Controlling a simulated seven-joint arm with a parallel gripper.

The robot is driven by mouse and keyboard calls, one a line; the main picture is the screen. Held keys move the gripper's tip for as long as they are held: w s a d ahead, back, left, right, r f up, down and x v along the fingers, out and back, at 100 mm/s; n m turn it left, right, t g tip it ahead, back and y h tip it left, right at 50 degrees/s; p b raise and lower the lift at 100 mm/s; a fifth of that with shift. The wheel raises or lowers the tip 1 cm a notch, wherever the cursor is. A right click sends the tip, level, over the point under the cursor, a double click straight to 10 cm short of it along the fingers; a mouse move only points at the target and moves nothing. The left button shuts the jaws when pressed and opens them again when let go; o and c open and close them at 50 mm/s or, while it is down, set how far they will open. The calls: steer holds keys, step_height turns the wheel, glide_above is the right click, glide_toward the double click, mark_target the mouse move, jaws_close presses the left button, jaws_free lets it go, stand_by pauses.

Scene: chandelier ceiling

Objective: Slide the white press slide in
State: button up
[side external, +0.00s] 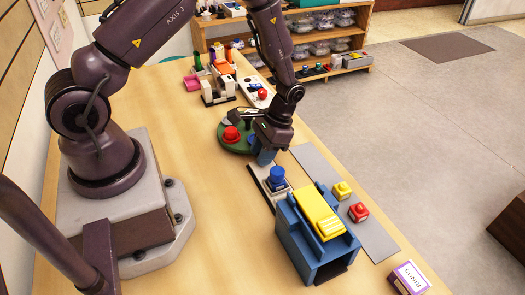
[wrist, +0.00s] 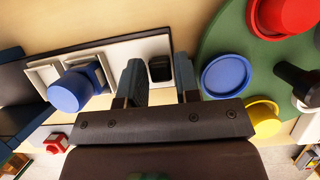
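The white slide (wrist: 112,58) lies on a long dark rail. A blue cylinder (wrist: 70,92) stands in a white holder at its left in the wrist view; the cylinder also shows in the side view (side external: 277,176). A black rectangular part (wrist: 160,70) marks the slide's other end. My gripper (wrist: 160,85) is open, with one finger on each side of that black part; contact cannot be told. In the side view my gripper (side external: 264,158) is low over this end and hides it. The blue press housing (side external: 308,235) with a yellow top stands beyond the cylinder.
A green round base (side external: 231,148) with a red button (side external: 231,134) and other coloured parts is close beside my gripper. A grey strip (side external: 375,234) holds a yellow button (side external: 342,191) and a red button (side external: 358,212). A purple-and-white box (side external: 408,279) stands near the table edge.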

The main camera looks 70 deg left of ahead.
mark_target(283, 170)
jaws_close()
steer(key=d, duration=0.9)
steer(key=shift+w, duration=0.1)
steer(key=shift+o, duration=0.6)
jaws_free()
steer(key=v, duration=1.3)
steer(key=shift+o, duration=0.5)
